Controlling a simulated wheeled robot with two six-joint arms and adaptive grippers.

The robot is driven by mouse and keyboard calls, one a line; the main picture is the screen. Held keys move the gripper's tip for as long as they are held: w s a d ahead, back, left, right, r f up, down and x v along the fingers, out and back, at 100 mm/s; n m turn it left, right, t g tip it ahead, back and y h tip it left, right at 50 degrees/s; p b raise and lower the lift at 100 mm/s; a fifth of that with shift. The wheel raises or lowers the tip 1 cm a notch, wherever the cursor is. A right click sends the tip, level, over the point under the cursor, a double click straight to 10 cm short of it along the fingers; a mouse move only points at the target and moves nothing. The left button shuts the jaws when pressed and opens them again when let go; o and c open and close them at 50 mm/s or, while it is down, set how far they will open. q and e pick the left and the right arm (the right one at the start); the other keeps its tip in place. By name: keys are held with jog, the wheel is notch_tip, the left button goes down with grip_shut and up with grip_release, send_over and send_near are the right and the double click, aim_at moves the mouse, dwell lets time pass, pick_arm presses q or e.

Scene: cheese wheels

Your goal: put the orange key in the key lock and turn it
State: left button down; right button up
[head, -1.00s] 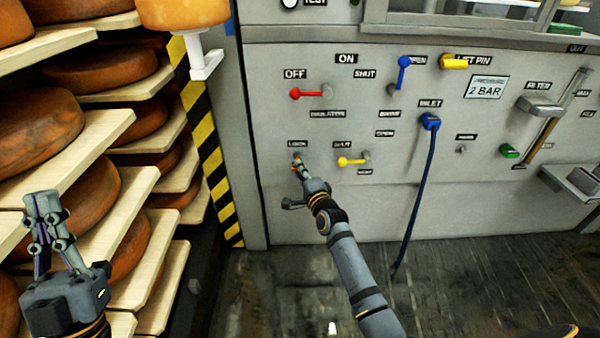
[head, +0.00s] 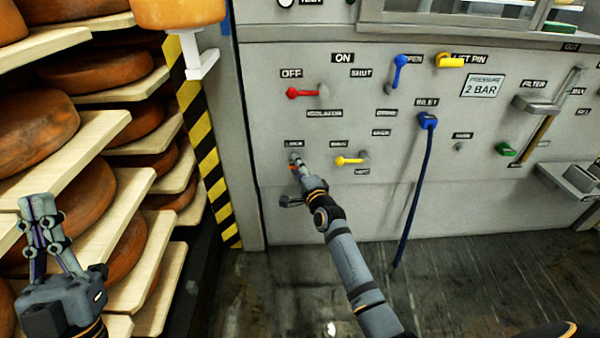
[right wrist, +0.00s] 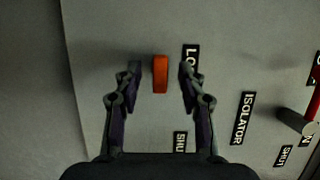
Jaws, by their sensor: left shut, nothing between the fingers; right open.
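The orange key (right wrist: 160,74) stands at the panel beside the "LOCK" label (right wrist: 190,58), between my right fingers in the right wrist view. A small bit of it shows at the right fingertips in the head view (head: 293,167). My right gripper (right wrist: 160,72) is open, with one finger on each side of the key and a gap to both. The lock itself is hidden behind the key and fingers, so I cannot tell how deep the key sits. My left gripper (head: 39,208) is shut and empty, in front of the cheese shelves at the left.
The grey panel (head: 290,222) carries a red lever (head: 302,93), a yellow lever (head: 350,161), a blue lever (head: 399,70) and a blue hose (head: 415,190) hanging down. Shelves of cheese wheels (head: 110,72) fill the left, past a striped post (head: 207,160).

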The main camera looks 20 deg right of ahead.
jog(key=s, duration=1.1)
jog(key=shift+s+d, duration=0.4)
